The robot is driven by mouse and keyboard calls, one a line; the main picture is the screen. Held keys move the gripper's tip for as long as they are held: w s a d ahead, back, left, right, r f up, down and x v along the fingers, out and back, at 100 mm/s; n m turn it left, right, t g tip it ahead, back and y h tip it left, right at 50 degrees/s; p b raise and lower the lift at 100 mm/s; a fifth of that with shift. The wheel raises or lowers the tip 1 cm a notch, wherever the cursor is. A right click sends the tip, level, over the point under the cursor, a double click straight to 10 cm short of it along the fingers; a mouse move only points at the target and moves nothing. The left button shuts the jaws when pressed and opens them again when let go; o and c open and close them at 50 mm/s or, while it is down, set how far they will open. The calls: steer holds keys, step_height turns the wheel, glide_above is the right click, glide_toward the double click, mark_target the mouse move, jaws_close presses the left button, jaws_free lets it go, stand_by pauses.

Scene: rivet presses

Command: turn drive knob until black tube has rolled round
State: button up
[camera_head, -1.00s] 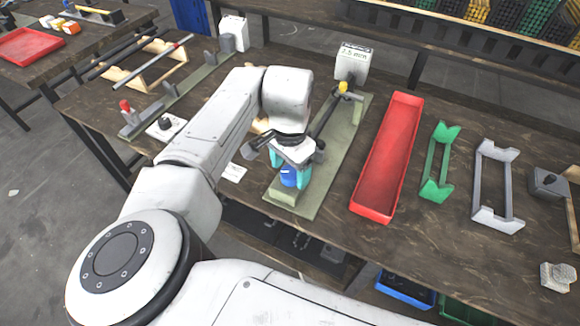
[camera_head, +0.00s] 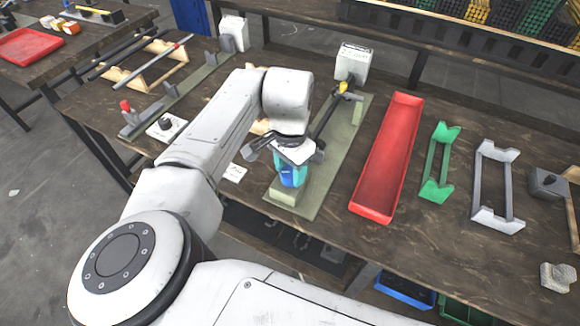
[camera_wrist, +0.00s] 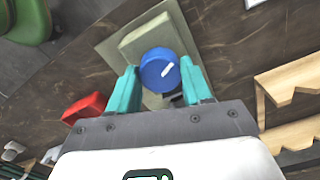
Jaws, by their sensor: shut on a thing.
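The blue drive knob (camera_head: 289,180) is at the near end of the olive-green base plate (camera_head: 318,192), mounted on a raised block. My gripper (camera_head: 293,170) is over it, its teal fingers shut on its sides. In the wrist view the knob (camera_wrist: 158,72) sits between the fingers, with a white pointer mark on its face. The black tube (camera_head: 325,117) runs along the fixture towards the far end, its near part hidden behind my wrist. A yellow part (camera_head: 343,87) with a grey piece to its right is at its far end.
A white display box (camera_head: 354,60) stands behind the fixture; its text is unreadable. A long red tray (camera_head: 388,158) lies to the right, then a green cradle (camera_head: 439,162) and a grey cradle (camera_head: 497,185). A second fixture with a red knob (camera_head: 125,105) is at left.

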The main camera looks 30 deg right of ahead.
mark_target(290, 173)
steer(key=n+p, duration=0.2)
steer(key=p, duration=0.1)
steer(key=shift+r, duration=0.3)
steer(key=shift+n+p, duration=0.75)
steer(key=shift+n, duration=0.05)
steer(key=shift+f+n+p, duration=0.25)
steer(key=shift+n+p, duration=0.05)
steer(key=shift+n, duration=0.3)
steer(key=o, duration=1)
steer(key=shift+o, duration=0.2)
step_height(290, 173, up, 11)
steer(key=shift+f, duration=0.2)
